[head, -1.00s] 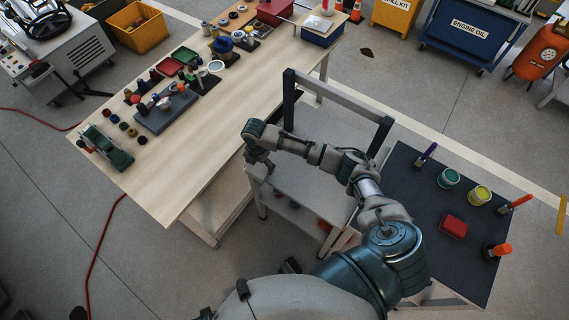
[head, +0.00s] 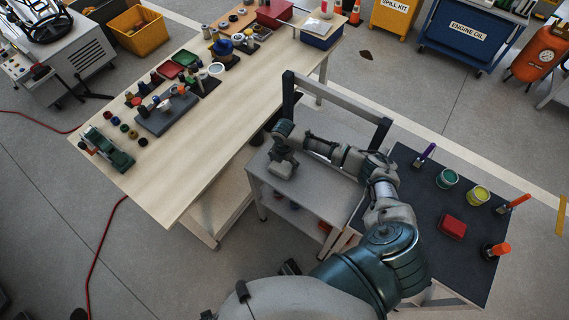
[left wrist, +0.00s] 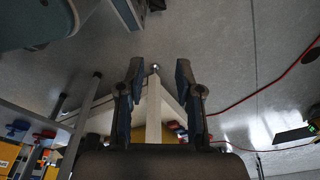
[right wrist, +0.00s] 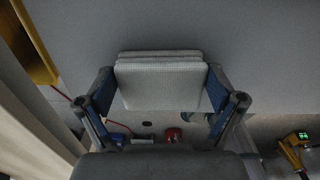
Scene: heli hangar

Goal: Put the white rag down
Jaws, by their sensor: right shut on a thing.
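The white rag (right wrist: 160,84) is a folded, pale, textured pad in the right wrist view. It sits between the two fingers of my right gripper (right wrist: 160,76), which is shut on it. In the head view my right gripper (head: 282,167) hangs over the left end of the grey cart's top (head: 318,192); the rag cannot be made out there. Whether the rag touches the cart I cannot tell. My left gripper (left wrist: 156,75) shows only in the left wrist view, with its fingers apart and nothing between them.
The cart's handle frame (head: 340,92) rises behind the gripper. A wooden bench (head: 185,150) with trays and small items stands left. A dark-topped table (head: 415,235) with paint tins, brushes and a red block (head: 452,226) stands right. Much of the cart top is bare.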

